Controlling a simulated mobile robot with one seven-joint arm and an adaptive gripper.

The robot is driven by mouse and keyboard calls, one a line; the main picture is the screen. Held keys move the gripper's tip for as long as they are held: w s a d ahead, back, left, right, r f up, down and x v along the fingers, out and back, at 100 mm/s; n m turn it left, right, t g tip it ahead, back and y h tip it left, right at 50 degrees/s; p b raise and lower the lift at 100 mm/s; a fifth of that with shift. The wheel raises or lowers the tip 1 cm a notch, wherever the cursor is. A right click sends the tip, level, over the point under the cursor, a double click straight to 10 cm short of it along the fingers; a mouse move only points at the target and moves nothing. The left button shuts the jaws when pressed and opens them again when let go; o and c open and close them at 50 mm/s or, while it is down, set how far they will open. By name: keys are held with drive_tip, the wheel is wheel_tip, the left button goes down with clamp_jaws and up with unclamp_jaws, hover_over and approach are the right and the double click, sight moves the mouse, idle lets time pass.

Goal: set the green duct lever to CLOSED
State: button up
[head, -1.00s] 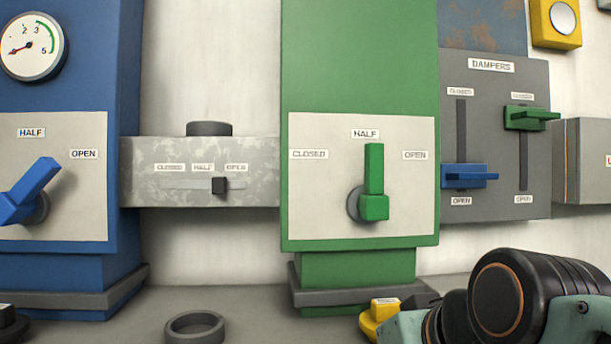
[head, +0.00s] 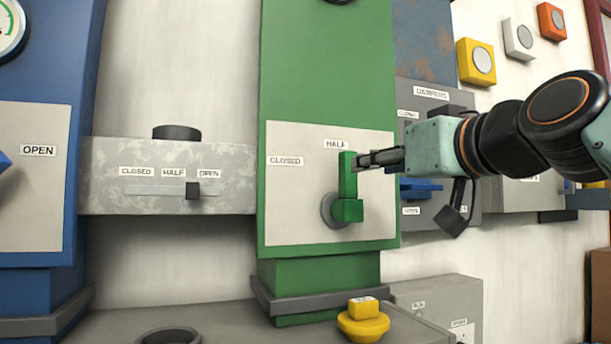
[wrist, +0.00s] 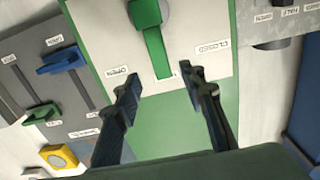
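The green duct lever (head: 347,175) points straight up at the HALF label (head: 336,144) on its grey-white plate. The CLOSED label (head: 285,160) is to its left; the OPEN label is hidden behind my gripper in the head view. My gripper (head: 362,161) comes in from the right, with its fingertips at the upper part of the lever. In the wrist view my gripper (wrist: 159,75) is open, with a finger on each side of the end of the lever (wrist: 154,45). I cannot tell whether either finger touches it.
The dampers panel (head: 432,93) with its blue handle (head: 424,189) lies behind my gripper on the right. A grey slider box (head: 105,165) is left of the green duct. A yellow knob (head: 363,322) stands below. The plate left of the lever is clear.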

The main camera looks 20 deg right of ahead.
sight(348, 171)
drive_tip(key=w+p, duration=0.2)
drive_tip(key=w, duration=0.8)
drive_tip(key=shift+w+a, duration=0.15)
drive_tip(key=shift+w, duration=0.25)
drive_tip(key=shift+c, duration=0.4)
clamp_jaws()
